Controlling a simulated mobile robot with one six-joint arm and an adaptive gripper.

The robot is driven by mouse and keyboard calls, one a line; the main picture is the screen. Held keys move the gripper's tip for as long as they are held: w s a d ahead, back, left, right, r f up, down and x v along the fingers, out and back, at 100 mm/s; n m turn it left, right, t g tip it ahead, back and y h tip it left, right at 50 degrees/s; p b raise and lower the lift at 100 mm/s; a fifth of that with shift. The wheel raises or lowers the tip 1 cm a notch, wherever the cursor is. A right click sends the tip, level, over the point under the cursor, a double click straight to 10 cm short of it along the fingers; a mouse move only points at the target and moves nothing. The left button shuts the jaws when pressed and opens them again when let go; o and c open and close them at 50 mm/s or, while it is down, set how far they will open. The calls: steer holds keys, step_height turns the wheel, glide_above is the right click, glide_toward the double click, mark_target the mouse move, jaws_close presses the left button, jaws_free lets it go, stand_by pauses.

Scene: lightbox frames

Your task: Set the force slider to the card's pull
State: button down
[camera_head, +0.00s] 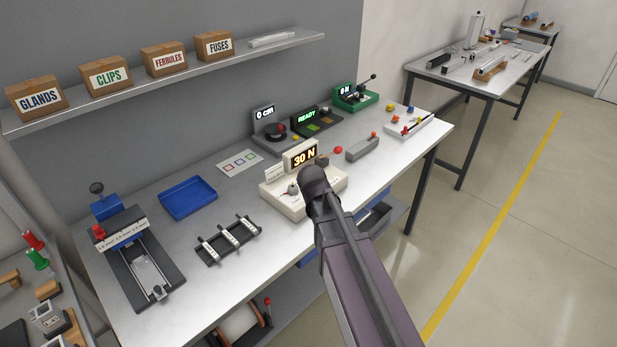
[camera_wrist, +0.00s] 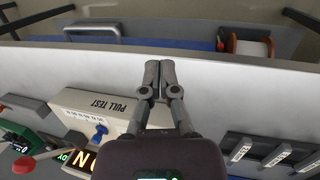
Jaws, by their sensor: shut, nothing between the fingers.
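The cream pull-test box (camera_head: 271,199) stands near the bench's front edge in the head view. Its raised display (camera_head: 303,157) reads 30 N. A small white card (camera_head: 275,172) stands at its left; its print is too small to read. A small knob (camera_head: 292,188) sits on top of the box. In the wrist view, the box (camera_wrist: 75,99) appears upside down, marked PULL TEST, with a blue knob (camera_wrist: 100,135) beside a printed scale. My gripper (camera_wrist: 160,68) is shut and empty, over the box's front side.
A black rack (camera_head: 229,240), a blue tray (camera_head: 188,198) and a blue-black clamp device (camera_head: 140,262) stand to the left. A grey block with a red knob (camera_head: 362,147) stands to the right. Several devices line the back. Clear bench lies between the tray and the rack.

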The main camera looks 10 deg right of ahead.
steer(key=w+a+r+n+t+h, duration=0.1)
steer(key=w+a+r+n, duration=0.1)
steer(key=w+n, duration=0.2)
steer(key=w+a+r+n+h+p, duration=0.1)
steer(key=w+a+r+n+h, duration=0.1)
steer(key=w+n, duration=0.3)
steer(key=w+a+r+n+t+h+p, duration=0.1)
steer(key=w+a+r+n+h, duration=0.1)
steer(key=w, duration=0.5)
steer(key=shift+w+a+r+n+t, duration=0.15)
steer(key=shift+a+r+n, duration=0.15)
steer(key=shift+a+n, duration=0.35)
steer(key=shift+a+r+n+t, duration=0.15)
steer(key=shift+a+r+n, duration=0.2)
steer(key=shift+n, duration=0.4)
steer(key=shift+w+a+r+n+p, duration=0.2)
steer(key=shift+w+a+n+p, duration=0.15)
steer(key=shift+n, duration=0.15)
steer(key=shift+d+f, duration=0.1)
steer(key=b+x, duration=0.6)
steer(key=x, duration=0.1)
steer(key=shift+w+d+f, duration=0.1)
steer(key=shift+d+f, duration=0.15)
steer(key=shift+b+x, duration=0.6)
steer(key=shift+x, duration=0.4)
steer(key=shift+w+d+r, duration=0.1)
steer(key=shift+w+d, duration=0.05)
steer(key=shift+d, duration=0.05)
